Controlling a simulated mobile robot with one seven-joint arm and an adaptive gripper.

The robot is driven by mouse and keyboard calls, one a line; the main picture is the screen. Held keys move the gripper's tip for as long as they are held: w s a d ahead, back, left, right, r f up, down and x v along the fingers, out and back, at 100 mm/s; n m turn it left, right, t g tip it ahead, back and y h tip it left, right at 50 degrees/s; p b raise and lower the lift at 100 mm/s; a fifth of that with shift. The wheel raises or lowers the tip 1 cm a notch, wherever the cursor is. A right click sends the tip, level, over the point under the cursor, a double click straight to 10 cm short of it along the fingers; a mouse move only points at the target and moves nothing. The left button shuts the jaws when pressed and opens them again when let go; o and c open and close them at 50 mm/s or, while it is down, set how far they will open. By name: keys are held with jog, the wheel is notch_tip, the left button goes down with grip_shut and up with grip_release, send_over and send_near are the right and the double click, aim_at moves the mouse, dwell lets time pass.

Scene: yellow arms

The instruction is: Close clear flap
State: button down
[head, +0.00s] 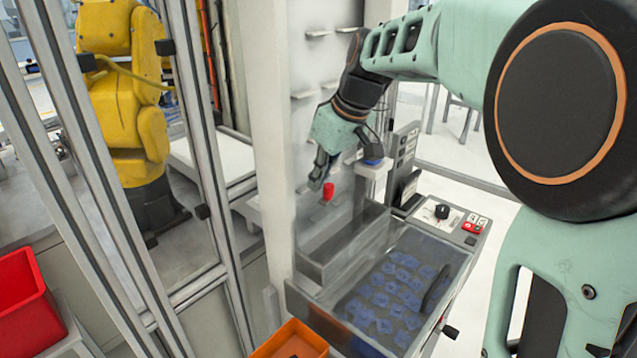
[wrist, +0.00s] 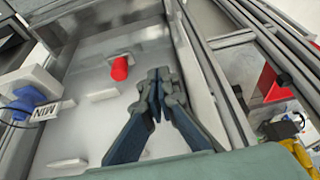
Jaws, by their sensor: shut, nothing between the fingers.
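A red knob (head: 328,191) stands out near the white column, above the grey metal trough of the machine. It also shows in the wrist view (wrist: 120,68), left of the fingertips. A see-through panel, which looks like the clear flap (head: 312,222), seems to stand upright below and around the knob; its edges are faint. My gripper (head: 317,182) points down just left of the knob in the head view. In the wrist view my gripper (wrist: 158,78) has its fingertips together and nothing between them. I cannot tell whether it touches the panel.
A grey bin (head: 318,318) holds many blue pieces, with a dark handle-like bar over it. A control box (head: 443,213) with a black dial stands to the right. An orange bin (head: 290,342) is in front. Metal frame posts stand at left, with a yellow robot arm behind.

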aim_at(308, 219)
jog(key=x, duration=0.7)
jog(key=shift+a+f, duration=0.1)
jog(key=shift+w+a+f, duration=0.15)
jog(key=shift+w+f, duration=0.1)
jog(key=shift+f, duration=0.35)
jog(key=shift+f+b, duration=0.1)
jog(key=shift+b, duration=0.2)
